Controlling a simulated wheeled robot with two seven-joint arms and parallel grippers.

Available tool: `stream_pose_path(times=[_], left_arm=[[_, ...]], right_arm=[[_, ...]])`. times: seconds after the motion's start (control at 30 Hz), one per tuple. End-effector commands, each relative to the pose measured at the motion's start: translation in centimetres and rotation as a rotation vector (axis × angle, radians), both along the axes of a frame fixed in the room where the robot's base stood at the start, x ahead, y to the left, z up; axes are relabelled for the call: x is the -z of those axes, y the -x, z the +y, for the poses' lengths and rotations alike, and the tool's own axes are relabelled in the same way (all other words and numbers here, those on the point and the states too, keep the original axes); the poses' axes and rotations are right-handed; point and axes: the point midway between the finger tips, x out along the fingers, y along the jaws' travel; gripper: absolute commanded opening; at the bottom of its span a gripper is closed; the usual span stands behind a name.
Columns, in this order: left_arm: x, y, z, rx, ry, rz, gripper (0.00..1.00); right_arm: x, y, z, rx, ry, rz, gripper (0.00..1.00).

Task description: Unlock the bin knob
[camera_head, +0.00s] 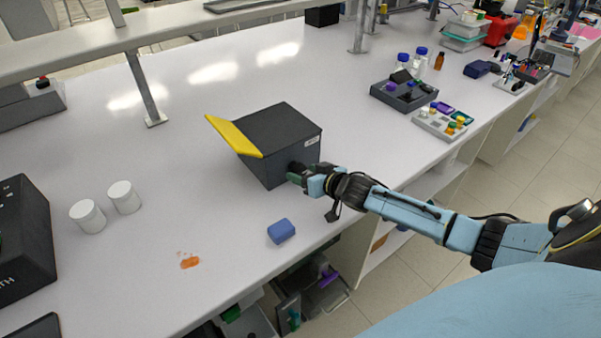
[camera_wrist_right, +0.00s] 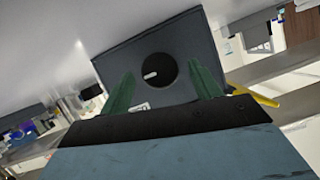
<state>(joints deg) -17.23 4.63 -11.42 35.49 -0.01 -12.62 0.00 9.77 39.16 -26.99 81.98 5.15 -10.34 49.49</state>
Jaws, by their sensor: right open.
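The bin is a dark grey box (camera_head: 272,135) on the bench, with a slanted yellow flap (camera_head: 233,136) on its left side. Its round black knob (camera_wrist_right: 159,70) shows in the right wrist view on a grey face, with a white mark pointing left. My right gripper (camera_head: 297,173) is at the bin's near right face, where it hides most of the knob in the head view. In the right wrist view its green fingers (camera_wrist_right: 162,88) are open, one on each side of the knob; I cannot tell whether they touch it. My left gripper is out of view.
A blue block (camera_head: 281,231) lies in front of the bin near the bench edge. An orange stain (camera_head: 189,262) and two white cylinders (camera_head: 105,206) are to the left. Dark and grey racks (camera_head: 404,92) stand at the back right.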

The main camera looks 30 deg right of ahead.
Motion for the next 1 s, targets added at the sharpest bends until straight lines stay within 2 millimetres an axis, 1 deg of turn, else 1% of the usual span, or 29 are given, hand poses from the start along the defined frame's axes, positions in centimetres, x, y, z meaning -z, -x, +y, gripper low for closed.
stream_pose_path(times=[0.03, 0.2, 0.33, 0.57, 0.67, 0.9, 0.93, 1.0], left_arm=[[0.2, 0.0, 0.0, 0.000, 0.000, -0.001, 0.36], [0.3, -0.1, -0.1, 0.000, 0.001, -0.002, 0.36], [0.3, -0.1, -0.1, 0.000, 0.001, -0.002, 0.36], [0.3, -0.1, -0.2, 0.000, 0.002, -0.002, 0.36], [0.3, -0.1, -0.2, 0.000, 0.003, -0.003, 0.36], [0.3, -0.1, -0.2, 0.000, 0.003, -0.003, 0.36], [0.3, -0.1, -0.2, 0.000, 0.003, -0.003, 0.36], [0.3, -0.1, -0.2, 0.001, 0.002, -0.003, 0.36]], right_arm=[[0.3, -0.7, 0.1, 0.001, -0.001, -0.001, 0.63], [0.8, -1.8, 0.3, 0.001, -0.001, 0.000, 0.63], [0.9, -2.2, 0.4, 0.000, -0.001, 0.000, 0.63], [0.9, -2.2, 0.4, 0.000, -0.001, 0.000, 0.63], [0.9, -2.2, 0.4, 0.000, -0.001, 0.000, 0.52], [0.9, -2.2, 0.4, 0.000, -0.001, 0.000, 0.21], [0.9, -2.2, 0.4, 0.000, -0.001, 0.000, 0.18], [0.9, -2.2, 0.4, 0.000, 0.000, 0.000, 0.18]])
